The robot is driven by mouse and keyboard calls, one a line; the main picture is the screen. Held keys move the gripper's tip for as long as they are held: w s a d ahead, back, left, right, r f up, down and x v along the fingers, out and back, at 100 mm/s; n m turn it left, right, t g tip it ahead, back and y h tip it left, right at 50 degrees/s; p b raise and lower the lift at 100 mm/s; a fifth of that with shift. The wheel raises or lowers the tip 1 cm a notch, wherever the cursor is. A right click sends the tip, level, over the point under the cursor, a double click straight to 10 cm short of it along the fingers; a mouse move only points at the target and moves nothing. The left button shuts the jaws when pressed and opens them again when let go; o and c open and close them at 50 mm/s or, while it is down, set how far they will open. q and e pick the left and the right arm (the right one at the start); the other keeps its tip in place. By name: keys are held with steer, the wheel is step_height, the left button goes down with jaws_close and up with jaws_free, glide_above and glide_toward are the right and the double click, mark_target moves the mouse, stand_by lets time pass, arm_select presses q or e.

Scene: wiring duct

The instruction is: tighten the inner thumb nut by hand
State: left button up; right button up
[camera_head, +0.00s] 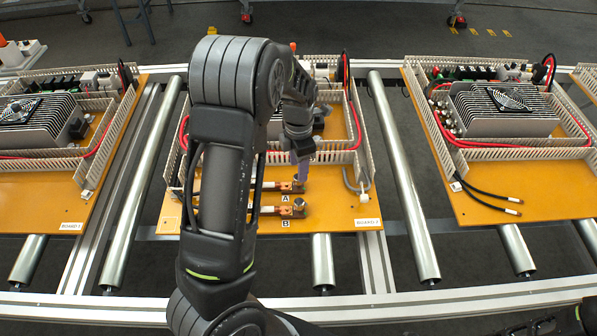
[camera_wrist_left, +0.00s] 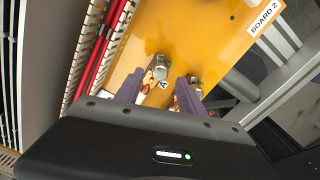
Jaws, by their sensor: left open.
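The inner thumb nut (camera_wrist_left: 160,73) is a round grey knob on a copper lug by the letter A. It lies ahead of and between the two purple-grey fingers of my left gripper (camera_wrist_left: 158,93). In the head view, that gripper (camera_head: 301,172) comes down from above over the inner copper lug (camera_head: 287,186). The fingers mostly hide the inner nut there. The gripper is open and seems to hold nothing; contact with the nut cannot be told. The outer thumb nut (camera_head: 299,204) stands nearer me, and also shows in the wrist view (camera_wrist_left: 194,81). My right gripper is not in view.
The orange board (camera_head: 335,212) carries slotted wiring duct (camera_head: 335,157) and red cable close behind the nuts. Similar boards lie on both sides over metal rollers (camera_head: 403,185). My left arm hides much of the middle board.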

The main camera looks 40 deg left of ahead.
arm_select(q)
steer(key=shift+f, duration=1.8)
steer(key=shift+c, duration=0.2)
jaws_close()
